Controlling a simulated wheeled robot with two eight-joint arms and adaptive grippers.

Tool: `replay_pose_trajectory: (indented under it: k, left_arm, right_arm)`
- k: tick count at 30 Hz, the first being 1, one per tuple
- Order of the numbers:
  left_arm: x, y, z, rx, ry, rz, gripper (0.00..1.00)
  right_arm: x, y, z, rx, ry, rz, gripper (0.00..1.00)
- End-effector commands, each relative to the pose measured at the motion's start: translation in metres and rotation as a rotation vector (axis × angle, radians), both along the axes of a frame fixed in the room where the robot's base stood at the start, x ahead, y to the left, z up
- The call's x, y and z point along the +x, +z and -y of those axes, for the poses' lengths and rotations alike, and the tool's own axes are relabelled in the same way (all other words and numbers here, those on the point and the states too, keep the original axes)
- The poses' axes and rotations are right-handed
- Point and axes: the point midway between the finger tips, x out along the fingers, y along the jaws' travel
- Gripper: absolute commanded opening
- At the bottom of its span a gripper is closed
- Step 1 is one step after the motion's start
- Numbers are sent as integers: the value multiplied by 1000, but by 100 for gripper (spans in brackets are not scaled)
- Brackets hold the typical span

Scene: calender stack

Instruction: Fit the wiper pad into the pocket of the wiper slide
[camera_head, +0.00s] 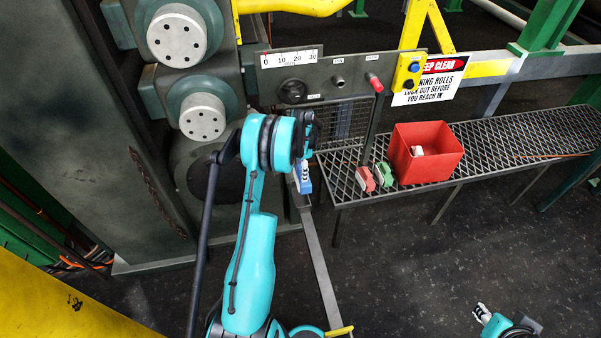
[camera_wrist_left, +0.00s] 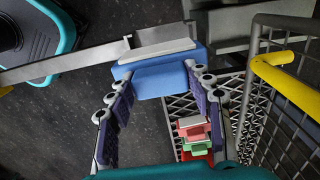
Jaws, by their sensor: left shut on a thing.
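The blue wiper pad with a pale strip (camera_wrist_left: 160,78) is between the fingertips of my left gripper (camera_wrist_left: 157,82), which is shut on it. In the head view the blue pad (camera_head: 305,185) shows just below my left gripper (camera_head: 302,172). The wiper slide is a long grey bar (camera_head: 320,262) with a yellow handle at its near end. Its pocket end (camera_wrist_left: 155,37) lies right beside the pad's pale strip in the left wrist view. I cannot tell whether the strip sits inside the pocket. My right gripper (camera_head: 481,310) is low at the right, its fingers too small to judge.
A red bin (camera_head: 426,153) stands on a mesh bench (camera_head: 520,142). A red pad (camera_head: 366,179) and a green pad (camera_head: 384,174) lie beside the bin. Machine rolls (camera_head: 203,117) and a wire guard (camera_head: 345,122) stand close to my left arm. The floor at front right is mostly clear.

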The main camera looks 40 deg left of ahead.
Motion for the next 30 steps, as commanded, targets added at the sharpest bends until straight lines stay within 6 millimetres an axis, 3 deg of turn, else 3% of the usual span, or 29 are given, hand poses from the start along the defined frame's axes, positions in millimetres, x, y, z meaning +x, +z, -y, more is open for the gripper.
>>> replay_pose_trajectory:
  k: [3,18,30]
  left_arm:
    - [-1,-6,-8,0,-16,0,9]
    - [-1,-8,-8,-1,-17,1,9]
    - [-1,-43,-7,-1,-17,1,9]
  right_arm:
    - [0,-1,0,0,0,0,32]
    - [0,-6,0,0,0,0,32]
    - [0,-33,0,0,0,0,32]
